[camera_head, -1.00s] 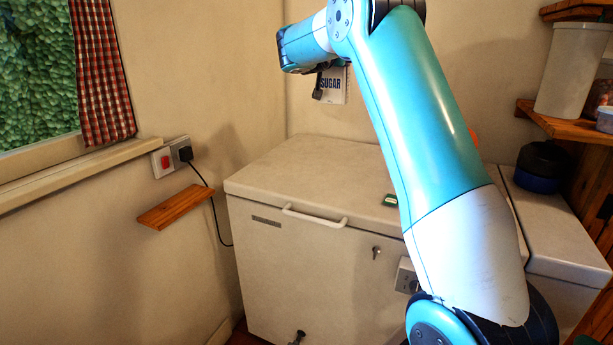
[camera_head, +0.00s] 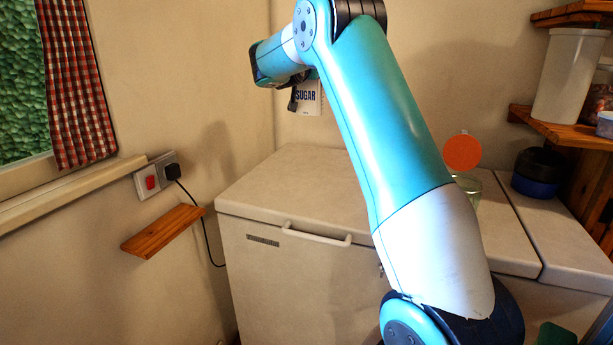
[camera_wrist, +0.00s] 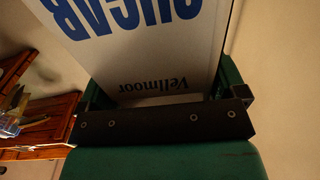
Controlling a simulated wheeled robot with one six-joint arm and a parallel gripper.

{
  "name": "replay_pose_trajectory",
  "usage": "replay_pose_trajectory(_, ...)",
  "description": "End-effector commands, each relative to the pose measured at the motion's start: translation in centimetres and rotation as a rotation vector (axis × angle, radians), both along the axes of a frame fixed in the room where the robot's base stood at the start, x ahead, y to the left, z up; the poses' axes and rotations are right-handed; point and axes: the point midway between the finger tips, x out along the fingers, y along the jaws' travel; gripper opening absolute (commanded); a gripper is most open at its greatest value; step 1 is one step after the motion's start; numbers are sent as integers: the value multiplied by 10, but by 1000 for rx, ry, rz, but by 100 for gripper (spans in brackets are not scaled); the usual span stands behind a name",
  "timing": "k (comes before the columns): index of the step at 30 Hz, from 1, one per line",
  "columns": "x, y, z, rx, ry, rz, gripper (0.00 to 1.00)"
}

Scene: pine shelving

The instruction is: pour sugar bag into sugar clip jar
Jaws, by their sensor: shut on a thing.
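The sugar bag, white with blue SUGAR lettering, shows in the head view (camera_head: 309,98), held high in front of the back wall. In the wrist view the sugar bag (camera_wrist: 150,45) fills the upper middle, its print upside down. My gripper (camera_wrist: 165,88) is shut on the bag. In the head view my gripper (camera_head: 295,97) is partly hidden by my arm. The clip jar's clear glass body (camera_head: 470,184) stands on the white chest, right of my arm and partly hidden by it. Its round orange lid (camera_head: 462,152) is raised upright. The bag is left of and apart from the jar.
The white chest (camera_head: 275,190) has clear lid area left of my arm. A dark blue pot (camera_head: 538,172) stands right of the jar, beside wooden shelves (camera_head: 560,125) holding a white canister (camera_head: 570,75). A small wooden shelf (camera_head: 163,231) juts from the left wall.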

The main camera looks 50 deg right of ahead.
Motion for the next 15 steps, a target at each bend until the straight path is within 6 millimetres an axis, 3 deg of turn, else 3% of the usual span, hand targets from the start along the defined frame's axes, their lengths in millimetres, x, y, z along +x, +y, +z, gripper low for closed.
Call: replay_pose_trajectory(15,2,3,-144,1,8,5,7)
